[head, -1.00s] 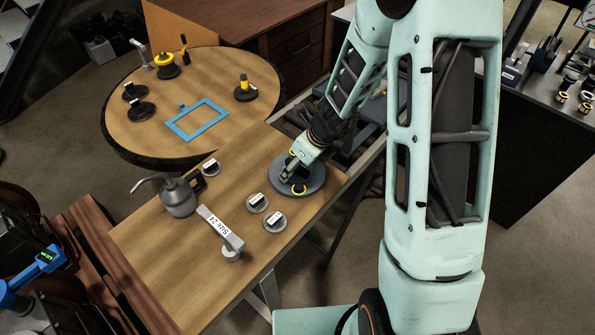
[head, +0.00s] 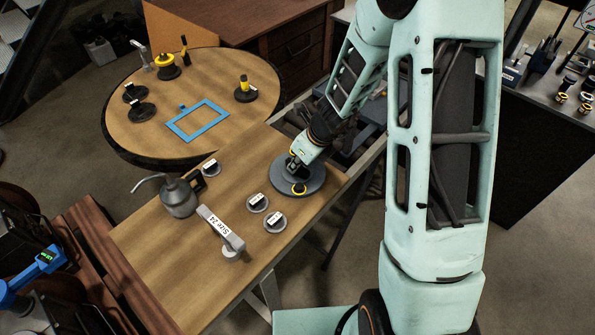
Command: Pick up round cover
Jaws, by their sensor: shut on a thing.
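The round cover (head: 315,182) is a dark grey disc lying on the wooden bench top (head: 160,250) near its right end. A small yellow-and-black part shows at its front edge. My gripper (head: 294,168) is over the left part of the cover, pointing down, and is shut on it. The fingertips are small and partly hidden by the gripper body, so the exact grip point is unclear. I see no clear gap between cover and bench.
A grey oil can (head: 178,197), a wrench marked "Size 24" (head: 220,228) and several small labelled round parts (head: 257,202) stand left of the cover. A round table (head: 215,75) behind holds a blue frame (head: 198,121) and several knobbed parts. The bench's front left is clear.

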